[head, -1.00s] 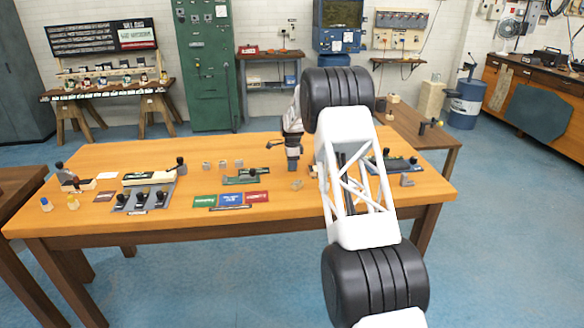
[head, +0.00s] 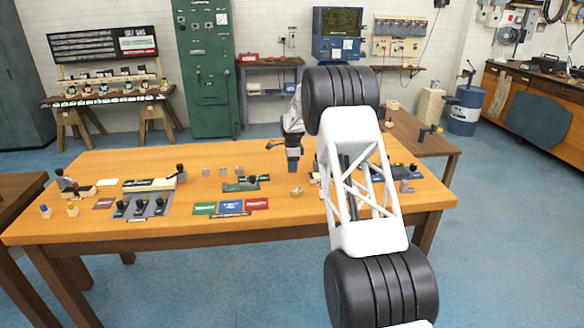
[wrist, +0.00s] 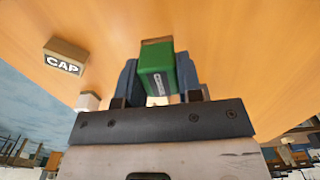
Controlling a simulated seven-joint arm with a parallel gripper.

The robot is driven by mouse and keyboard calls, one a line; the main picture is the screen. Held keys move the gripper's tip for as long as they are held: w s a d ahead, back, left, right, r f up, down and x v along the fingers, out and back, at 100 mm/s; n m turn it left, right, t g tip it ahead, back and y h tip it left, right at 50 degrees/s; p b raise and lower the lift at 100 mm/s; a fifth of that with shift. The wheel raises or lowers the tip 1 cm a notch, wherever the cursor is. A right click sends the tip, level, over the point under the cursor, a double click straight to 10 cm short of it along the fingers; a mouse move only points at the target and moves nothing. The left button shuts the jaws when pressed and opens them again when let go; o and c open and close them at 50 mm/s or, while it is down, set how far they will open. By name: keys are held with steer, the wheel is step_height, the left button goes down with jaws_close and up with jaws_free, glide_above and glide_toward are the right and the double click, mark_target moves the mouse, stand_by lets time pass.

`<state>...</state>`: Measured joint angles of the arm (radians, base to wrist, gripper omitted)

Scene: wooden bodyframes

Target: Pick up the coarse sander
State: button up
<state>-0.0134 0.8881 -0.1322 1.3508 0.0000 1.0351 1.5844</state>
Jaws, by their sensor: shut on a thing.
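A green block (wrist: 157,68) with a pale label on its side sits between the two fingers of my gripper (wrist: 160,82) in the wrist view. The label is too small to read, so I cannot confirm that this is the coarse sander. The fingers are shut on the block from both sides. In the head view my gripper (head: 293,166) points down over the middle right of the wooden table (head: 300,222). The block cannot be made out there. I cannot tell whether it touches the table.
A small block marked CAP (wrist: 65,58) lies left of the gripper in the wrist view. Green (head: 205,208), blue (head: 231,206) and red (head: 257,203) plates lie near the table's front edge. Dark tool holders (head: 140,205) stand at left. The front right tabletop is fairly clear.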

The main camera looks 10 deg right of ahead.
steer(key=shift+s+d+r, duration=0.1)
steer(key=shift+s+r, duration=0.15)
steer(key=shift+s, duration=2.25)
steer(key=shift+s+a+r, duration=0.1)
steer(key=shift+s+r, duration=0.15)
steer(key=shift+s, duration=2.3)
steer(key=shift+s+d+r, duration=0.1)
steer(key=shift+s+r, duration=0.15)
steer(key=shift+s, duration=2.25)
steer(key=shift+o, duration=1.1)
steer(key=shift+c, duration=0.6)
steer(key=w+d+r, duration=0.1)
steer(key=w+d, duration=0.2)
steer(key=w, duration=0.1)
steer(key=w+d+r, duration=0.2)
steer(key=w+d, duration=0.1)
steer(key=w, duration=0.1)
steer(key=w+d+r, duration=0.2)
steer(key=w+d, duration=0.1)
steer(key=w, duration=0.1)
steer(key=shift+d+r, duration=0.15)
steer(key=shift+r, duration=0.05)
steer(key=shift+f, duration=0.1)
